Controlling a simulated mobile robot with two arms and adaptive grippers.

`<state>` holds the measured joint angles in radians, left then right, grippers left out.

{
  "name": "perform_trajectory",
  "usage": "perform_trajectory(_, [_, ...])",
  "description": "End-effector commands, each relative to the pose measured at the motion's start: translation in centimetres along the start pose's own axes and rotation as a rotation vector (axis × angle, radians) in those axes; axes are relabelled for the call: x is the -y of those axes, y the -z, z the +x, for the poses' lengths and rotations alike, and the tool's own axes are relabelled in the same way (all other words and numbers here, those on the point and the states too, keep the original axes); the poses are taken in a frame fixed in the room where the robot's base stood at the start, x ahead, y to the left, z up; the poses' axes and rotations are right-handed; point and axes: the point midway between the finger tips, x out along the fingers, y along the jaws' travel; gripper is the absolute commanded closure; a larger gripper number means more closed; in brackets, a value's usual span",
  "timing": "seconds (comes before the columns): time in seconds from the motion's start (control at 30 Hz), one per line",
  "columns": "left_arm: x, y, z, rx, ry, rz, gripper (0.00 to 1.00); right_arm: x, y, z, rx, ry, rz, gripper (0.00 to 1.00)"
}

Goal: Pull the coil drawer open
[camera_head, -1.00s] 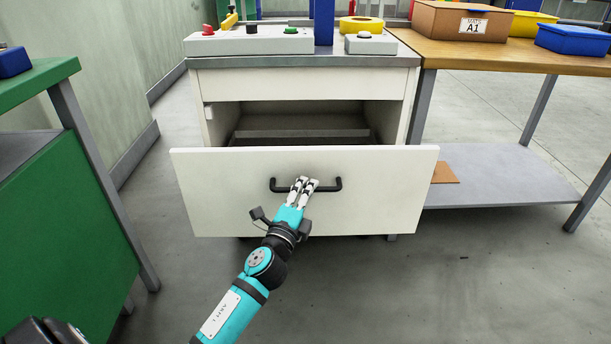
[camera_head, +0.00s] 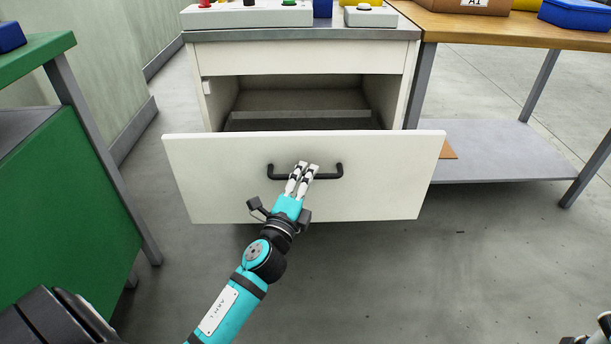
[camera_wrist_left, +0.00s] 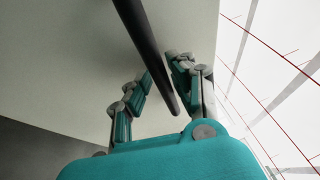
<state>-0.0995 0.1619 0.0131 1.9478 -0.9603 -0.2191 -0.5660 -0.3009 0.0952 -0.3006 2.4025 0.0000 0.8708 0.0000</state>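The coil drawer's white front (camera_head: 225,185) stands pulled out from the cream cabinet (camera_head: 300,60), with a dark open cavity behind it. Its black bar handle (camera_head: 338,172) is at the middle of the front. My left gripper (camera_head: 305,169) is at the handle, with its fingers close together around the bar. In the left wrist view the bar (camera_wrist_left: 150,50) runs between the two fingers of my left gripper (camera_wrist_left: 163,76), which look closed on it. At the bottom right corner of the head view, only a small grey-white fragment shows, perhaps of my right gripper; its fingers cannot be read.
A green bench (camera_head: 60,200) stands close on the left. A wooden-topped table (camera_head: 520,28) with a lower shelf (camera_head: 500,155) stands on the right. A control box with buttons (camera_head: 245,15) sits on the cabinet top. The grey floor (camera_head: 420,275) in front of the drawer is clear.

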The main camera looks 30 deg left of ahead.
Motion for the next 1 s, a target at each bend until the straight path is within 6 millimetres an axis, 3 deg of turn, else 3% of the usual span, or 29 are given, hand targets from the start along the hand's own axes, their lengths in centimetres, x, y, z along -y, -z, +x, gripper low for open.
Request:
perform_trajectory(0.1, [0.1, 0.0, 0.0, 0.0, 0.003, -0.002, 0.64, 0.0, 0.0, 0.1, -0.002, 0.001, 0.0, 0.6])
perform_trajectory(0.47, [0.2, 0.1, -0.9, -0.001, 0.004, -0.005, 0.64, -0.1, 0.2, 0.2, -0.008, 0.001, -0.002, 0.6])
perform_trajectory(0.8, [0.0, 0.0, -7.8, 0.003, -0.002, -0.006, 0.64, 0.0, 0.1, 0.1, -0.005, 0.001, -0.001, 0.6])
perform_trajectory(1.0, [0.0, 0.0, -10.9, 0.003, 0.0, -0.005, 0.64, 0.0, 0.1, 0.1, -0.005, 0.001, -0.001, 0.6])
